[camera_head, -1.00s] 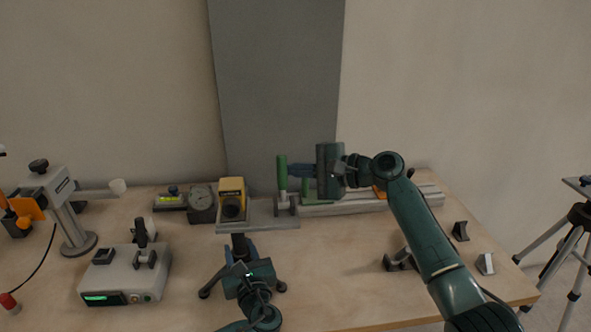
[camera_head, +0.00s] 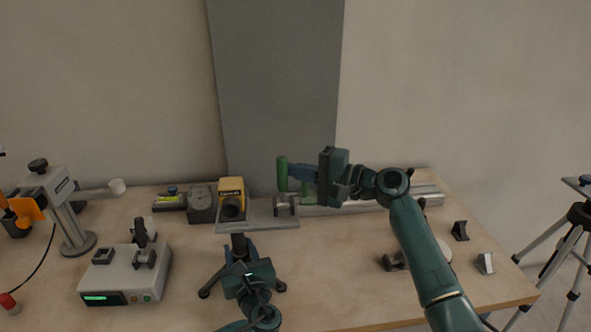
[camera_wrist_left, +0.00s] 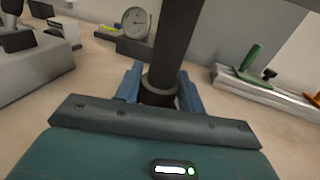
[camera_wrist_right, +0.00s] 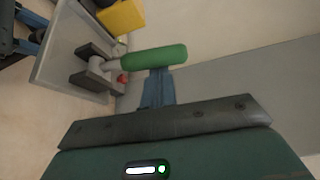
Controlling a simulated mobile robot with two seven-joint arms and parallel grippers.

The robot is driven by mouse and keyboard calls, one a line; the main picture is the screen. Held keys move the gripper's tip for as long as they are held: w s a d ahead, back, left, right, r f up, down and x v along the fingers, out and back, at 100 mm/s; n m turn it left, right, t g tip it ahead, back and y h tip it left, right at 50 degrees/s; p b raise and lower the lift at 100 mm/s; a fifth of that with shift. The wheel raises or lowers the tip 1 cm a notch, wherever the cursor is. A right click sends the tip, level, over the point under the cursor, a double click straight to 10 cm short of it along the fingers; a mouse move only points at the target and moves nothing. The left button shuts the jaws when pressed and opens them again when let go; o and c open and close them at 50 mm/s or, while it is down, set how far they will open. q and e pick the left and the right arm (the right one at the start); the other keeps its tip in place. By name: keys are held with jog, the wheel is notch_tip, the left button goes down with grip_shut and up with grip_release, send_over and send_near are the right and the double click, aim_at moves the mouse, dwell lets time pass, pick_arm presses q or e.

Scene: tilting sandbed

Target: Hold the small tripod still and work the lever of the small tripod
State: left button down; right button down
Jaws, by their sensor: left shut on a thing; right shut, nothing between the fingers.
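The small tripod stands on the table, with a flat grey top plate (camera_head: 262,222), a dark column (camera_wrist_left: 172,45) and spread dark legs (camera_head: 211,284). Its lever has a green handle (camera_head: 282,174), upright above the plate's right end; it also shows in the right wrist view (camera_wrist_right: 155,57). My left gripper (camera_head: 240,258) is shut around the column below the plate, one blue finger on each side. My right gripper (camera_head: 295,172) is shut and empty, its fingertips right beside the green handle from the right. Whether they touch it I cannot tell.
A yellow device (camera_head: 231,190) sits on the plate's left part. A grey rail (camera_head: 350,207) with another green handle (camera_wrist_left: 251,56) lies behind. A dial gauge (camera_head: 202,204) and a grey control box (camera_head: 124,275) stand to the left. Small dark blocks (camera_head: 460,231) lie at right.

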pick_arm(q)
jog(key=shift+f, duration=0.1)
pick_arm(e)
jog(key=s+n+y, duration=0.1)
jog(key=n, duration=0.1)
jog(key=s+n+y, duration=0.1)
jog(key=s+n, duration=0.1)
jog(key=shift+s+d+r+n+t, duration=0.1)
jog(key=shift+d+n+t, duration=0.05)
jog(key=shift+n+t, duration=0.15)
jog(key=shift+s+y, duration=0.3)
jog(key=shift+s+d, duration=0.1)
jog(key=shift+s, duration=0.1)
jog(key=shift+s+f, duration=0.1)
jog(key=shift+f, duration=0.1)
jog(key=w+r, duration=0.2)
jog(key=w, duration=0.2)
send_near(284, 174)
jog(key=d, duration=0.1)
jog(key=w+d, duration=0.1)
jog(key=d, duration=0.1)
jog(key=shift+w+d+r, duration=0.15)
jog(key=shift+w+r, duration=0.1)
jog(key=shift+r, duration=0.1)
